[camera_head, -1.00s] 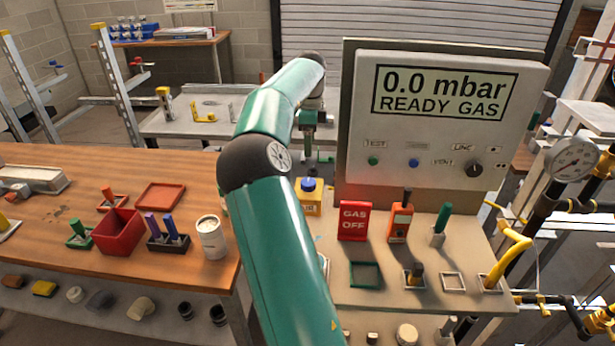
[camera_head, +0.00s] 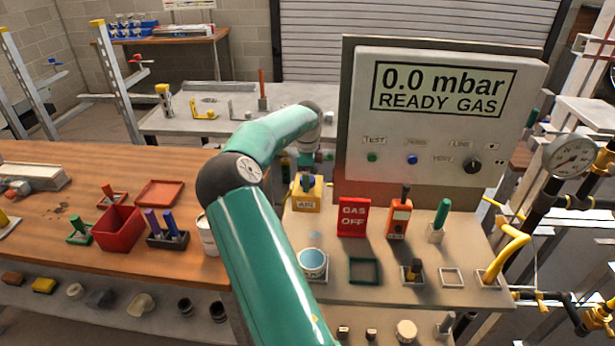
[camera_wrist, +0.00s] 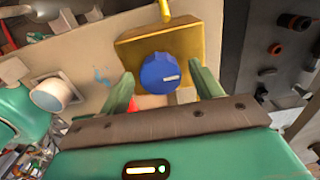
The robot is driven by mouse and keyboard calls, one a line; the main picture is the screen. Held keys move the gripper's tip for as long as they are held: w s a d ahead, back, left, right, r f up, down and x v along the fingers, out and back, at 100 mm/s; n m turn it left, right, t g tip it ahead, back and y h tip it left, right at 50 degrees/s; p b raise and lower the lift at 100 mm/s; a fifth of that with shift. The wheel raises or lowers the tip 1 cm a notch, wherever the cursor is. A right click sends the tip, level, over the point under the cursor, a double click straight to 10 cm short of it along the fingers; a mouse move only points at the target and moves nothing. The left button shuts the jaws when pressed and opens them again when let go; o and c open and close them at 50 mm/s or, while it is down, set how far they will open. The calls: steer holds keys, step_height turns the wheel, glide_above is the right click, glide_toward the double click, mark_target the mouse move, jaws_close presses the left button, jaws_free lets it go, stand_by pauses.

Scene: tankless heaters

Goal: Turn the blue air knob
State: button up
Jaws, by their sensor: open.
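The blue air knob (camera_wrist: 160,74) sits on a yellow block (camera_wrist: 188,42) in the wrist view. In the head view the yellow block labelled AIR (camera_head: 306,194) stands on the bench below the panel's left edge. The end of my arm is just above it and partly hides the knob.
The panel (camera_head: 430,130) reading 0.0 mbar READY GAS rises behind. A red GAS OFF sign (camera_head: 353,217) and an orange meter (camera_head: 399,219) stand to the right of the block. A white cup (camera_head: 312,263) stands in front. A wooden table (camera_head: 60,200) lies left.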

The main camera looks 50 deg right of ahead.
steer(key=c, duration=1)
steer(key=shift+o, duration=0.2)
steer(key=shift+n, duration=0.3)
steer(key=n, duration=0.4)
steer(key=shift+n, duration=0.3)
steer(key=n, duration=0.9)
steer(key=shift+n, duration=0.4)
steer(key=n, duration=0.5)
steer(key=shift+n, duration=0.3)
